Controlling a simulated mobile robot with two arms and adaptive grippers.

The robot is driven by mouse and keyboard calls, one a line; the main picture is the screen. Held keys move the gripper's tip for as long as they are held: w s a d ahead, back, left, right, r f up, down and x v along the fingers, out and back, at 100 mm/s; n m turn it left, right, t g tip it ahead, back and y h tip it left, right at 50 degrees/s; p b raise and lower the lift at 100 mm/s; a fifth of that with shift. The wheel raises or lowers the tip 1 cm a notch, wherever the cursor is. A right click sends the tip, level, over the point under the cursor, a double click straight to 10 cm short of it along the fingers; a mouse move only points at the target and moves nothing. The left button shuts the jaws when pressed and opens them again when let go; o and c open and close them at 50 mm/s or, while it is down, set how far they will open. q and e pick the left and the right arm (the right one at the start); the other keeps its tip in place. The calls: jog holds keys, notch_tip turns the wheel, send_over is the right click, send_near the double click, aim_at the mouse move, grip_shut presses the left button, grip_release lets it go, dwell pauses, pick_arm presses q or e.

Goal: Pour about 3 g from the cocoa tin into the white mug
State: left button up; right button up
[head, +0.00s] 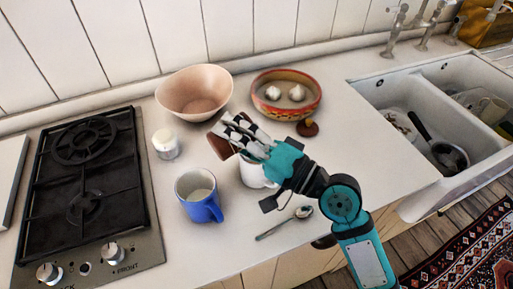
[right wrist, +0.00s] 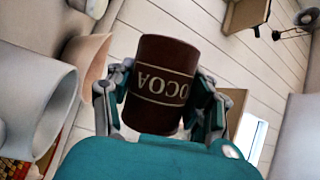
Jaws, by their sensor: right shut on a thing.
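My right gripper (head: 236,136) is shut on the dark brown cocoa tin (head: 220,147). The tin is tilted and held above and slightly left of the white mug (head: 255,175). In the right wrist view the tin (right wrist: 162,85) sits between both fingers, its COCOA label upside down. The white mug stands upright on the counter, partly hidden by the gripper and tin, so its inside is not visible in the head view. A large white vessel, likely this mug, shows at the left of the right wrist view (right wrist: 38,95). No falling powder shows. My left gripper is not in view.
A blue mug (head: 204,208) stands left of the white mug, near a white-lidded jar (head: 166,144). A spoon (head: 285,223) lies in front. A pink bowl (head: 196,92) and a red bowl (head: 265,104) stand behind. A stove (head: 85,200) is left, a sink (head: 436,160) right.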

jog(key=shift+w+d+r+m+t+y, duration=0.1)
jog(key=shift+w+d+r+m+t, duration=0.25)
jog(key=shift+m, duration=0.7)
jog(key=shift+s+d+r+m+t+y, duration=0.15)
jog(key=shift+m+t, duration=0.35)
jog(key=shift+m, duration=0.6)
jog(key=shift+w+d+r+m+t+y, duration=0.15)
jog(key=shift+w+r+m+t, duration=0.2)
jog(key=shift+m, duration=0.7)
dwell(4.7)
